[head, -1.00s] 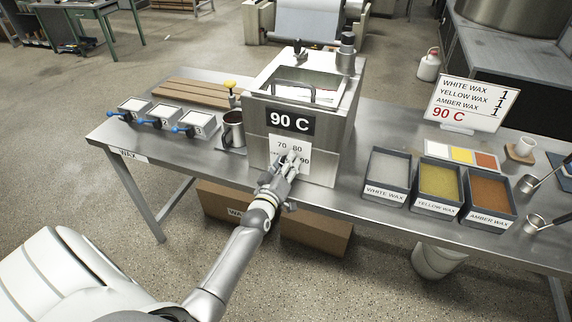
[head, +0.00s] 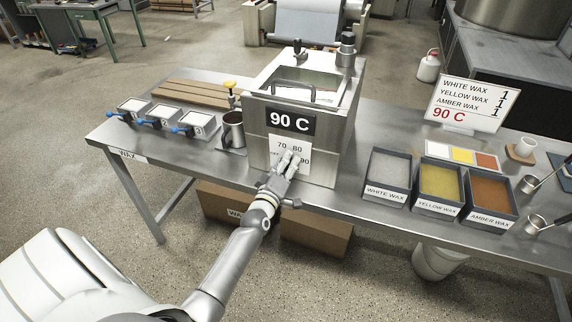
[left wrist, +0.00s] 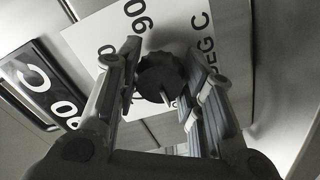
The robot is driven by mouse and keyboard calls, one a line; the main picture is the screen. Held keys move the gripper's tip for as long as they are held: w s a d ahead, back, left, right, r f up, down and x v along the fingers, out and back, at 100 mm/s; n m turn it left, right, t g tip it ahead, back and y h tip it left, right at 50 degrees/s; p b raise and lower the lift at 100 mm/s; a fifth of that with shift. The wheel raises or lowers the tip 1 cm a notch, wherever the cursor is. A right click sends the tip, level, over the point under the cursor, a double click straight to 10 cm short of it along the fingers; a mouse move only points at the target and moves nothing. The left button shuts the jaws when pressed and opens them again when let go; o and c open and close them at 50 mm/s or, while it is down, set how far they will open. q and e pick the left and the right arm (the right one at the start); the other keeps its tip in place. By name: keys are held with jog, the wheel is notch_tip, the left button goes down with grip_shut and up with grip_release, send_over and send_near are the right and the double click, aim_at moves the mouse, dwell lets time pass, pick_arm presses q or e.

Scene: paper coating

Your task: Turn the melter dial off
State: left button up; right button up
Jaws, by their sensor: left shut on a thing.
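The melter (head: 325,150) is a steel box on the table with a black "90 C" display (head: 290,121) on its front. Below is a white dial plate (head: 276,142) with 70, 80 and 90 readable. My left gripper (head: 291,160) is at this plate and hides the dial in the head view. In the left wrist view the dark, ridged dial (left wrist: 160,75) sits between the fingers of my left gripper (left wrist: 158,95), which is shut on it. A small pale pointer shows on the dial; which mark it points to is unclear. My right gripper is not in view.
Wax trays (head: 386,176) and a recipe sign (head: 470,103) stand right of the melter. A metal jug (head: 233,130) and several small blue-handled trays (head: 194,124) stand left. A cardboard box (head: 325,238) is under the table.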

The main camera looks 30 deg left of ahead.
pick_arm(q)
jog(key=shift+f, duration=0.2)
jog(key=o, duration=1)
jog(key=shift+r, duration=0.1)
jog(key=shift+o, duration=0.2)
jog(key=v, duration=1.2)
